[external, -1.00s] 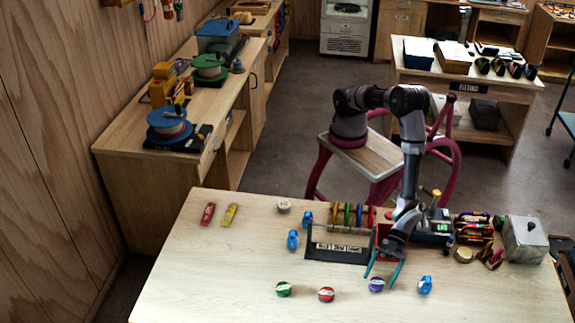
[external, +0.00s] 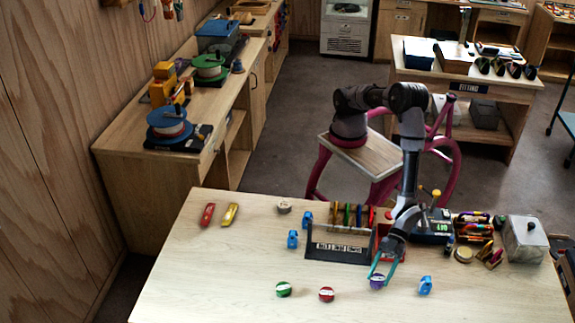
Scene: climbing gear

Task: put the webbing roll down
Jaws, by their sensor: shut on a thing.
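My gripper (external: 381,276) points down over the front right of the light wooden table (external: 220,280). Its teal fingers are closed around the purple webbing roll (external: 377,282), which is at or very near the table top; I cannot tell if it touches. A green roll (external: 284,290) and a red roll (external: 327,295) lie to the left in about the same row.
A blue item (external: 425,286) stands just right of my gripper, and another blue item (external: 293,240) is further left. A black rack (external: 335,252) with coloured pieces is behind. A grey lidded box (external: 525,240) stands at the right. The table's left front is clear.

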